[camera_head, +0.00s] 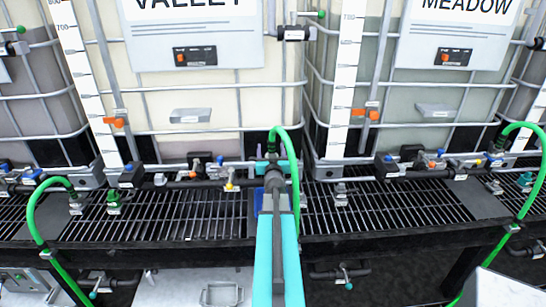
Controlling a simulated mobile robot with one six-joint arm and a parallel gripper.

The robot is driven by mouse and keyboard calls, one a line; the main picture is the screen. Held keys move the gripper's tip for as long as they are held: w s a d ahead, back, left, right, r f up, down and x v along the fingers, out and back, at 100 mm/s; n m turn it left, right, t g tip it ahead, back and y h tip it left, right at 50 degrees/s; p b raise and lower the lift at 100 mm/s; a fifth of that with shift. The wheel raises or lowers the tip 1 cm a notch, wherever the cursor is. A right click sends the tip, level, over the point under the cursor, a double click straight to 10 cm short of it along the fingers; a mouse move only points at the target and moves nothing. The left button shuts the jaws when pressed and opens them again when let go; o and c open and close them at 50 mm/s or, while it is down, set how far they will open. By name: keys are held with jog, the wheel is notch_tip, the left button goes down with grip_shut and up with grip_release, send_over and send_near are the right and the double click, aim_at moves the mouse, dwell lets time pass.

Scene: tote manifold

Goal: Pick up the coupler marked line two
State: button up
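My teal arm reaches forward from the bottom centre. My gripper (272,170) is at its far end, over the grating by the pipe manifold. Its fingers are too small and covered to tell whether they are open or shut. A green hose (294,165) arches up right beside it; I cannot tell whether the gripper touches it. Small couplers or fittings stand along the grating: a grey one (76,204) at the left hose end, a green one (113,201), and a grey one (340,194) right of my arm. No "line two" mark is legible.
Caged totes stand behind, with the label "VALLEY" (190,30) at centre left and "MEADOW" (458,30) at right. The manifold pipe (200,181) with valves crosses in front of them. Green hoses loop at left (33,215) and right (535,185). The dark grating (390,210) is largely clear.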

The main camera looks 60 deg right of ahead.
jog(key=c, duration=1.4)
jog(key=shift+r, duration=0.1)
notch_tip(320, 180, up, 10)
jog(key=p, duration=0.3)
